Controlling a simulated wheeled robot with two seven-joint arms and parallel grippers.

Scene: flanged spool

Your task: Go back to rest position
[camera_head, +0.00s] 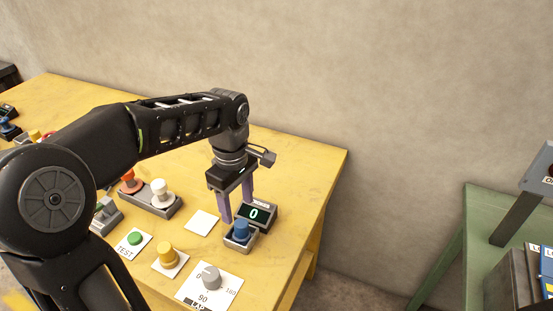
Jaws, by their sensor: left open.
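My left arm comes in from the left over the yellow table (318,170). My left gripper (238,212) points down, open, its two purple fingers apart. It is close behind a blue button (241,230) on a grey box and beside a small counter display (257,214) reading 0. I cannot tell whether a finger touches either one. Nothing shows between the fingers. My right gripper is not in view.
Near the gripper are a white square (202,222), a grey dial (211,277), a yellow knob (167,253), a green button (135,238), and a box with a white knob (161,190). A green table (478,225) stands right, across a gap. A plain wall is behind.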

